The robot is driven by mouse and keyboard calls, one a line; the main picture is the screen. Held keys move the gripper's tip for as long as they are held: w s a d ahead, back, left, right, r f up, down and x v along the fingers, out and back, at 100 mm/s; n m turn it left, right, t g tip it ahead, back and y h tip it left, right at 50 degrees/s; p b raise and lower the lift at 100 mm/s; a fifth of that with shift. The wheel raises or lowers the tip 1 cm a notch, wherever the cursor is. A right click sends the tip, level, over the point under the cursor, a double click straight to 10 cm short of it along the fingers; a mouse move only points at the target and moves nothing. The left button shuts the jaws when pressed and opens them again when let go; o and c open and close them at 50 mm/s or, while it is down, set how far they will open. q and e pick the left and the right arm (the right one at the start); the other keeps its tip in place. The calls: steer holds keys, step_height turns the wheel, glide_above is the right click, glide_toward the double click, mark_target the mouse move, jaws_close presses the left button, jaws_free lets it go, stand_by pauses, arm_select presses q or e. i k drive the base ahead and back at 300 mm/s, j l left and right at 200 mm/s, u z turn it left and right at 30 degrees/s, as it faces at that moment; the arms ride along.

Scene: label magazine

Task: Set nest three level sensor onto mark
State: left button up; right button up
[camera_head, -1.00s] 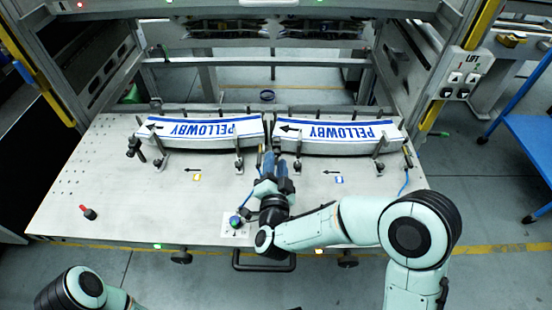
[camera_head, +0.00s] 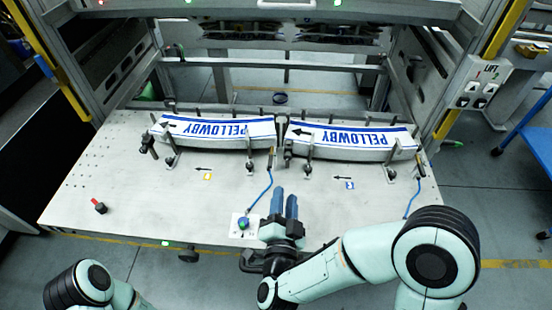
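Two label nests stand side by side, the left nest (camera_head: 218,133) and the right nest (camera_head: 350,141), each with a "PELLOWBY" stack. A blue tag (camera_head: 349,185) that looks like a 3 is in front of the right one. A slim sensor (camera_head: 421,166) with a blue cable stands at the right nest's right end. A similar sensor (camera_head: 271,158) stands at the left nest's right end. Any mark on them is too small to read. My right gripper (camera_head: 284,197), blue-fingered, is in front of the nests near the table's front edge, apart from both sensors. Its fingers look slightly parted and empty. My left gripper is out of view.
A white plate with a blue-green knob (camera_head: 243,223) lies just left of my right gripper. A yellow tag (camera_head: 207,177) is in front of the left nest. A red-topped lever (camera_head: 99,206) stands at the table's left. The left front of the table (camera_head: 150,205) is clear.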

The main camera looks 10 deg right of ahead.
mark_target(290, 150)
steer(key=k+j, duration=0.2)
steer(key=k, duration=0.3)
steer(key=k+j, duration=0.2)
steer(key=k, duration=0.25)
